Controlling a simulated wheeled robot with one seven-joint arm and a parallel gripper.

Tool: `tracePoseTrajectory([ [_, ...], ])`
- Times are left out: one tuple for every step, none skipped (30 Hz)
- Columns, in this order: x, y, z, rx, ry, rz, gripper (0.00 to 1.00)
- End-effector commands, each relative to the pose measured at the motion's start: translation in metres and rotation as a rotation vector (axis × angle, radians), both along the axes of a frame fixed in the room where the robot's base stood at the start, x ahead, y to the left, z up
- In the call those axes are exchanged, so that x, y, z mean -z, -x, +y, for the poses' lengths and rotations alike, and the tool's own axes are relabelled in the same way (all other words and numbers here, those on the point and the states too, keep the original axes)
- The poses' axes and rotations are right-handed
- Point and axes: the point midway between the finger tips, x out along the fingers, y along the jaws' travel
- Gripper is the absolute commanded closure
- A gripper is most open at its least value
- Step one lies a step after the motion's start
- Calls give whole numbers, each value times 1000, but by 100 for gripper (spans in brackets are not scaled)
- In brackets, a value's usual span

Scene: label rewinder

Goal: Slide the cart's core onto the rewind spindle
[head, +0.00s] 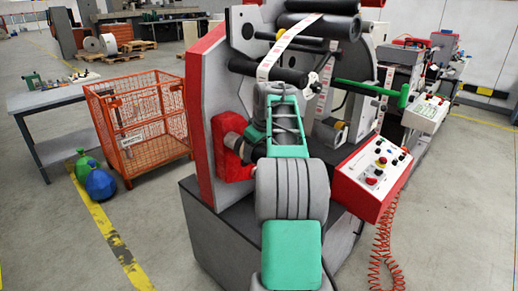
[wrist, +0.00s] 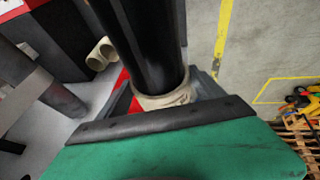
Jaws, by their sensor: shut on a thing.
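My gripper (wrist: 166,92) is shut on the beige core (wrist: 166,98), which shows as a pale ring between the two grey fingers in the wrist view. A thick black cylinder (wrist: 143,40), which looks like the spindle, runs from the top of that view down to the ring. The ring appears to sit around its near end; how far it overlaps is hidden. In the head view my green and grey arm reaches up to the rewinder (head: 203,130), below its black rollers (head: 270,74). The gripper and core are hidden there behind my arm.
A red control box (head: 374,178) juts out at the rewinder's right, with a green bar (head: 368,88) above it. An orange mesh crate (head: 122,140) and green and blue containers (head: 100,183) stand left. Floor in front is clear.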

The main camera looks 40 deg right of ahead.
Motion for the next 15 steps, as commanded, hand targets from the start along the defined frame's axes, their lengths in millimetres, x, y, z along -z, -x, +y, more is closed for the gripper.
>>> tracePoseTrajectory([
  [0,-1,0,0,1,-1,63],
  [0,-1,0,0,1,-2,63],
  [0,0,0,0,1,-2,63],
  [-1,-1,0,-1,1,-2,63],
  [-1,0,0,0,1,-2,63],
  [-1,0,0,0,1,-2,21],
  [-1,0,0,-1,1,-2,19],
  [-1,0,0,-1,1,-2,16],
  [-1,0,0,-1,1,-2,13],
  [0,0,0,0,1,-2,10],
  [0,0,0,0,1,-2,8],
  [0,0,0,0,1,-2,5],
  [0,0,0,0,1,-1,2],
  [0,0,0,0,1,-1,0],
  [0,0,0,0,1,-1,0],
])
